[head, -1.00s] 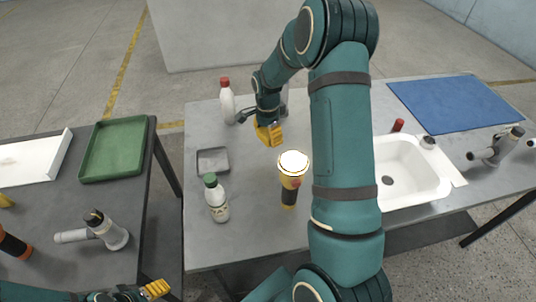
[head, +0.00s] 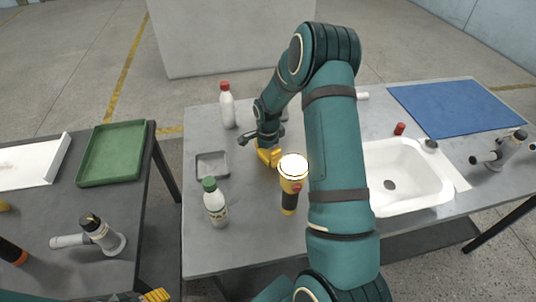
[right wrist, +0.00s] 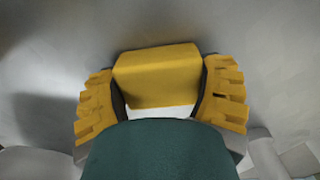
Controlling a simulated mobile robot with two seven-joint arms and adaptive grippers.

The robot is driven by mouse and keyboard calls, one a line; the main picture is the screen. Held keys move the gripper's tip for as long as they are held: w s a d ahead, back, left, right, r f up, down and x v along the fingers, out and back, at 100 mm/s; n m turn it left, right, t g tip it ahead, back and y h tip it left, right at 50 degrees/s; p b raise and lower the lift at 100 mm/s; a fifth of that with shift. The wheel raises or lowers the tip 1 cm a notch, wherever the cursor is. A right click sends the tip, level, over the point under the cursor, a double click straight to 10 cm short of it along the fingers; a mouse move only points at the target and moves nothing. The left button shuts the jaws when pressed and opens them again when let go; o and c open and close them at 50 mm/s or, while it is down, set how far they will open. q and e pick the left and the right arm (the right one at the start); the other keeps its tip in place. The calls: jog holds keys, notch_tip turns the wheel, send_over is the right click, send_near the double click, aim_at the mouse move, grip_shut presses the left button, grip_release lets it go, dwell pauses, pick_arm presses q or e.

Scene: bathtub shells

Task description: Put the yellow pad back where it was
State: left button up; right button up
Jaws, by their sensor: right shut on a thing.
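The yellow pad (right wrist: 157,75) is a small block with a smooth face, between the two ribbed yellow fingers of my right gripper in the right wrist view. My right gripper (right wrist: 160,98) is shut on it. In the head view my right gripper (head: 268,156) is low over the grey table, just behind and left of the yellow-black flashlight. There the pad cannot be told apart from the yellow fingers, and I cannot tell whether it touches the table.
The yellow-black flashlight (head: 289,202) stands close to my right gripper. A small grey tray (head: 199,177), a green-capped bottle (head: 216,206) and a red-capped bottle (head: 227,110) stand to the left. A white sink (head: 440,185) and blue mat (head: 455,105) are right. The table's front left is clear.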

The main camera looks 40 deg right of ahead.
jog(key=o, duration=1.1)
jog(key=shift+r, duration=0.4)
notch_tip(320, 180, up, 12)
jog(key=shift+f+p, duration=0.25)
jog(key=shift+p, duration=0.85)
